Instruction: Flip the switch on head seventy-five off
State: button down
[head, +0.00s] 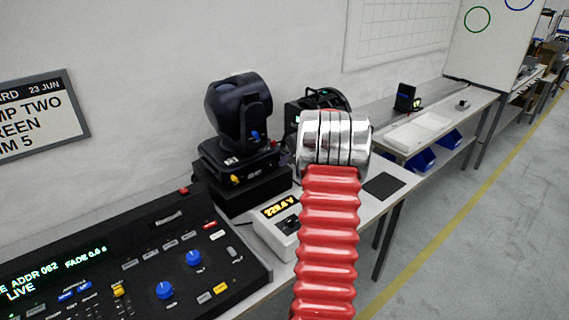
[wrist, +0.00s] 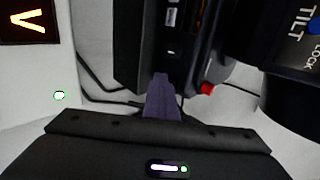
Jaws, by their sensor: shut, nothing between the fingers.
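A black moving-head light (head: 238,110) stands on a black box (head: 250,190) on the bench in the head view. No number on it is readable. In the wrist view its dark yoke, marked TILT LOCK (wrist: 312,40), is at the upper right, and a red knob (wrist: 207,88) is near the middle. A black panel with small pale fittings (wrist: 171,18) is at the top centre; I cannot tell which is the switch. My gripper (wrist: 161,78) is shut and empty, its purple fingertips pointing toward that panel. In the head view my arm hides the gripper.
A white meter (head: 277,226) with an amber voltage display stands right of a black control desk (head: 135,255). Black cables (wrist: 95,80) run beside the panel in the wrist view. Another black unit (head: 318,100) stands behind my arm. A dark mat (head: 383,186) lies at the right.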

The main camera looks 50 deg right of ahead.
jog(key=shift+r, duration=0.6)
jog(key=s+f+v, duration=0.1)
jog(key=v, duration=1.2)
jog(key=shift+s+a+f, duration=0.2)
jog(key=shift+s+f, duration=0.15)
jog(key=shift+s, duration=0.1)
